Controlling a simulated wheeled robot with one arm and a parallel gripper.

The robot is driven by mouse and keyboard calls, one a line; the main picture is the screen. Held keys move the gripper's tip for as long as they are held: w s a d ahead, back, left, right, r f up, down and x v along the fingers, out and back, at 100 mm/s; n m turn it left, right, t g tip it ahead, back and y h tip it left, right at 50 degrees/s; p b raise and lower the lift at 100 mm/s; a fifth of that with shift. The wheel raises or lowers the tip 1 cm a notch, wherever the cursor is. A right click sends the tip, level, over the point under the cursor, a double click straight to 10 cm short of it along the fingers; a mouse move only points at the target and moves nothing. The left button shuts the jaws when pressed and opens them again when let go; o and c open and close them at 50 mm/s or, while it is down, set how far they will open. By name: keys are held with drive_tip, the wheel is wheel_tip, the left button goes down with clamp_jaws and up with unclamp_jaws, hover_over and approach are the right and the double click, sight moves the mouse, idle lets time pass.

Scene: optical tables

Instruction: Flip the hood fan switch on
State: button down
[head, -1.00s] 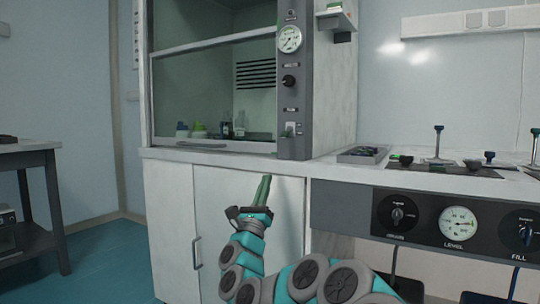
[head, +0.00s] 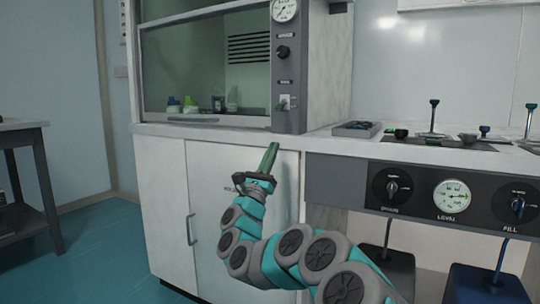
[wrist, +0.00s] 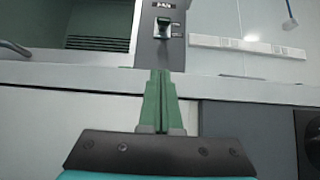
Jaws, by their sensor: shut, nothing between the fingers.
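The hood fan switch (head: 284,103) is a small toggle on a light plate, low on the hood's grey control column (head: 288,70). It also shows in the wrist view (wrist: 163,28), near the top and almost straight beyond my fingertips, with a label above it. I cannot tell its lever position for certain. My gripper (head: 273,147) has slim green fingers, shut and empty, pointing up toward the counter edge below the switch. In the wrist view the closed fingertips (wrist: 159,73) appear below the switch, apart from it.
The white counter edge (head: 220,133) runs between my gripper and the column in the picture. A dark knob (head: 283,52) and a gauge (head: 284,9) sit above the switch. A small tray (head: 356,129) lies on the counter to the right. Bottles stand behind the hood glass.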

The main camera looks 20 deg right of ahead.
sight(279, 107)
drive_tip(key=x, duration=0.6)
drive_tip(key=r, duration=0.2)
drive_tip(key=shift+s+a+r, duration=0.3)
drive_tip(key=shift+a, duration=0.05)
drive_tip(key=shift+s+a+r, duration=0.2)
drive_tip(key=shift+a+r, duration=0.1)
drive_tip(key=shift+r, duration=0.3)
drive_tip(key=shift+r, duration=0.1)
drive_tip(key=shift+s+a+r+y+p, duration=0.1)
drive_tip(key=shift+s+a+y+p, duration=0.05)
drive_tip(key=shift+y+p, duration=0.2)
drive_tip(key=shift+a+r+g+y+p, duration=0.1)
drive_tip(key=shift+r+g+y+p, duration=0.05)
drive_tip(key=shift+g+y+p, duration=0.25)
drive_tip(key=shift+s+a+r+p, duration=0.1)
drive_tip(key=shift+s+r+p, duration=0.1)
drive_tip(key=shift+p, duration=0.3)
